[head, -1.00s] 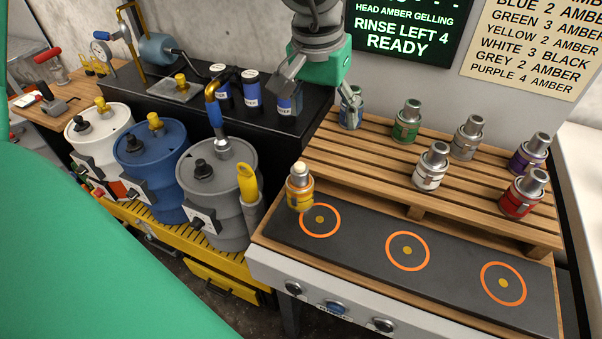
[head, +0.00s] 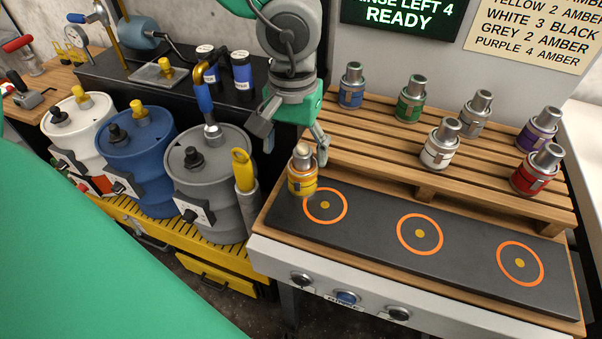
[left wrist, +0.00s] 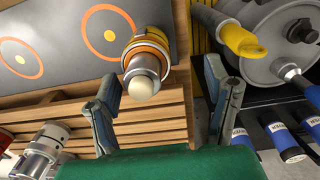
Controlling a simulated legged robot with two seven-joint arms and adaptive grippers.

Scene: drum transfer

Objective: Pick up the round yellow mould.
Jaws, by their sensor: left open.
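The round yellow mould (head: 303,172) stands upright at the left end of the dark mat, beside the left orange ring. It has a silver band and a pale rounded top. It also shows in the left wrist view (left wrist: 147,59), ahead of the fingers. My left gripper (head: 293,143) is open and empty, just behind and above the mould, with its fingers pointing down. In the left wrist view the two fingers (left wrist: 166,85) are spread with the mould between and beyond them, apart from both. My right gripper is not seen in these views.
A wooden slatted rack (head: 385,140) behind the mat holds several capped moulds, including a white one (head: 440,146) and a blue one (head: 352,88). A grey drum (head: 210,175) with a yellow-handled tool (head: 243,172) stands to the left. The mat's (head: 380,213) middle and right are clear.

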